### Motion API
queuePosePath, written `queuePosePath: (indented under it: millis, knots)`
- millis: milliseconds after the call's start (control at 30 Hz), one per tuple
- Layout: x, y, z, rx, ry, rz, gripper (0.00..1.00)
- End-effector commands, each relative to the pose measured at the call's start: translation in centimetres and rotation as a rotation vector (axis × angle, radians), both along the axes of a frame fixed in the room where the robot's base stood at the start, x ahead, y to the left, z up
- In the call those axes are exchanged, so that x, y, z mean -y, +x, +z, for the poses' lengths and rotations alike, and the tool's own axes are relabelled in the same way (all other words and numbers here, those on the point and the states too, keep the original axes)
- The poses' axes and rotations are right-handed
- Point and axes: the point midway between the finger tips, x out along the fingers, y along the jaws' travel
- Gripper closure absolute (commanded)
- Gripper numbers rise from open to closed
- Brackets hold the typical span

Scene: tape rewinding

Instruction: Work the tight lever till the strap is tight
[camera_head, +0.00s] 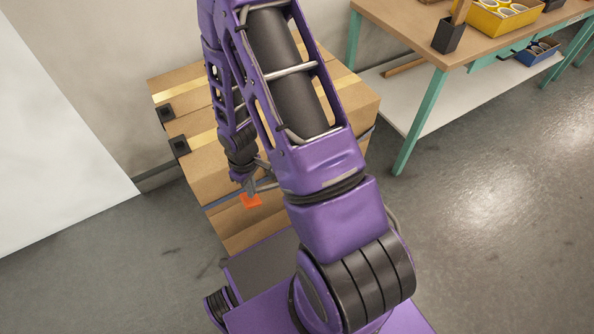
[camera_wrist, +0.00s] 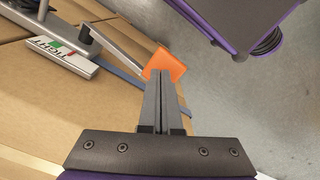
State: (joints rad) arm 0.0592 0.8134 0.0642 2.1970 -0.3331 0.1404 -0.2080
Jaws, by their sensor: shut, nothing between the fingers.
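The tight lever is a grey metal arm with an orange end piece (camera_wrist: 166,66), beside a tensioner with a white label plate (camera_wrist: 60,58) reading "TIGHT" upside down. The orange end also shows low on the front of the boxes in the head view (camera_head: 250,201). A blue-grey strap (camera_wrist: 118,76) runs across the cardboard near the lever. My gripper (camera_wrist: 163,74) is shut and empty, its fingertips overlapping the near edge of the orange end. I cannot tell whether they touch it. In the head view my gripper (camera_head: 249,188) is just above the orange end, and my arm hides part of the boxes.
Stacked cardboard boxes (camera_head: 190,122) with yellow tape and black corner pieces stand against the wall. A workbench (camera_head: 405,25) with teal legs is at the right, with a black holder (camera_head: 449,36) and a yellow bin (camera_head: 490,22). The grey floor (camera_head: 480,210) at right is clear.

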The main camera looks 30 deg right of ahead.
Motion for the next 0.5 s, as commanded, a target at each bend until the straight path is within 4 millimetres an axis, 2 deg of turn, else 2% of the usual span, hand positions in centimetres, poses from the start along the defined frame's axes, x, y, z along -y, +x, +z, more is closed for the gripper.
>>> queuePosePath:
  millis: [500]
  knots:
    - [0.0,0.0,-2.9,0.0,0.0,0.0,1.0]
